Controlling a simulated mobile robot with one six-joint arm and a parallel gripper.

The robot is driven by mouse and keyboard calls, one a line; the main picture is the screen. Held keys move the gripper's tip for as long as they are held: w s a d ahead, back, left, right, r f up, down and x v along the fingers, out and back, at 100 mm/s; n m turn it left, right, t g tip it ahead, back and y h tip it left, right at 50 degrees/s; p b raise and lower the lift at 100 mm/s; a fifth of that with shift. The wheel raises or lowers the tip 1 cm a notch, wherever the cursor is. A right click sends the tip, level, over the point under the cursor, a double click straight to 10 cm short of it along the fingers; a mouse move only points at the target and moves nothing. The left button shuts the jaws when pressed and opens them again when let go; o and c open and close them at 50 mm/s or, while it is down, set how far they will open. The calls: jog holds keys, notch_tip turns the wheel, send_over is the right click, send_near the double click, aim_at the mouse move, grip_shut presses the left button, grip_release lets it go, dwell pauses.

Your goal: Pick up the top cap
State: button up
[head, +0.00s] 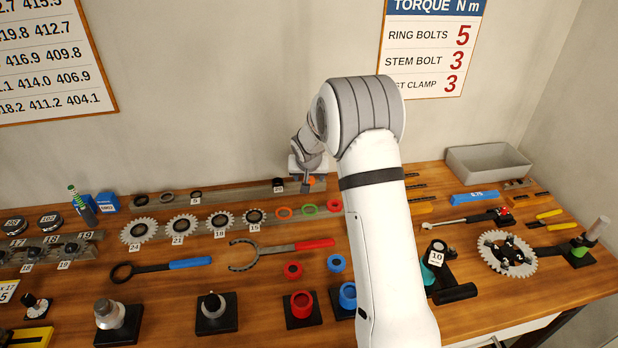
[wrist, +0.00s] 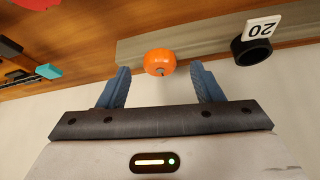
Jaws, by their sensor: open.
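A small round orange piece, apparently the top cap (wrist: 159,62), sits at the grey rail in the wrist view. In the head view a bit of its orange shows (head: 319,183) just right of my gripper (head: 307,186), which partly hides it. In the wrist view my gripper (wrist: 160,72) is open, with one blue-grey finger on each side of the orange piece. Gaps show between it and both fingers. Nothing is held.
A black ring with a "20" tag (wrist: 251,52) stands on the rail beside the orange piece. Coloured rings (head: 308,208) and several toothed cogs (head: 181,226) lie in front of the rail. The plain wall (head: 230,90) rises close behind.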

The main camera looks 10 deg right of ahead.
jog(key=shift+w+f, duration=0.25)
jog(key=shift+f, duration=0.25)
jog(key=shift+c, duration=0.3)
jog(key=c, duration=1)
